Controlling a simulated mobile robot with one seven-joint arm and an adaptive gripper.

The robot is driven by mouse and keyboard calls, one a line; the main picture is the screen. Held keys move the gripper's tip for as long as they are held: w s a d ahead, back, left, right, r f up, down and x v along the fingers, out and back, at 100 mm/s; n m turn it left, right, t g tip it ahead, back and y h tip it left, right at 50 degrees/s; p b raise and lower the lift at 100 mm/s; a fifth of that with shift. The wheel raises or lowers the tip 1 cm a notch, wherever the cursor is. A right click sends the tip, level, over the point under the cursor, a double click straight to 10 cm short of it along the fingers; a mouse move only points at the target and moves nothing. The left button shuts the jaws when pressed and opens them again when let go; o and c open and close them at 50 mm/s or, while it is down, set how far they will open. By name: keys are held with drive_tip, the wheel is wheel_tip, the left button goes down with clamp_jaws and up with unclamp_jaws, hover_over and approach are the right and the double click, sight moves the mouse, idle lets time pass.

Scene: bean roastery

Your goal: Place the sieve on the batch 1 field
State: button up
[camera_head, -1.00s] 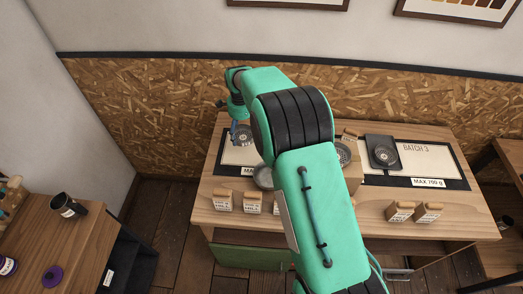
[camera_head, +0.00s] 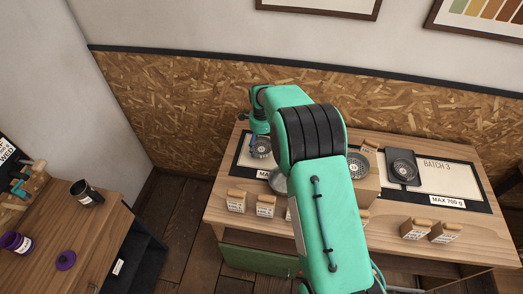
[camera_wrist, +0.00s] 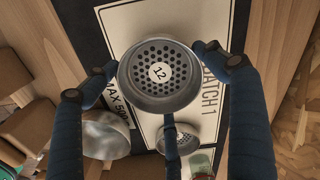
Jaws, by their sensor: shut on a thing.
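In the wrist view, the round grey metal sieve (camera_wrist: 160,88), with a perforated bottom marked "12", is between the dark blue fingers of my gripper (camera_wrist: 163,75). My gripper is shut on it. The sieve is over the white batch 1 field (camera_wrist: 131,22), whose "BATCH 1" text shows to the right. I cannot tell whether it touches the field. In the head view, the sieve (camera_head: 261,148) shows below my gripper (camera_head: 261,137) at the left end of the bench, with the field (camera_head: 244,157) partly hidden by my arm.
A metal bowl-like piece (camera_wrist: 105,138) stands at the field's lower edge, with another perforated piece beside it. A second sieve (camera_head: 357,165) sits on a box right of my arm. Wood-topped labelled blocks (camera_head: 237,200) line the front.

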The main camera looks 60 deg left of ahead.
sight(261, 149)
drive_tip(key=shift+f, duration=1.85)
drive_tip(key=shift+f, duration=0.2)
drive_tip(key=o, duration=1.1)
drive_tip(key=shift+r, duration=0.1)
wheel_tip(261, 149, up, 12)
drive_tip(key=shift+r, duration=0.1)
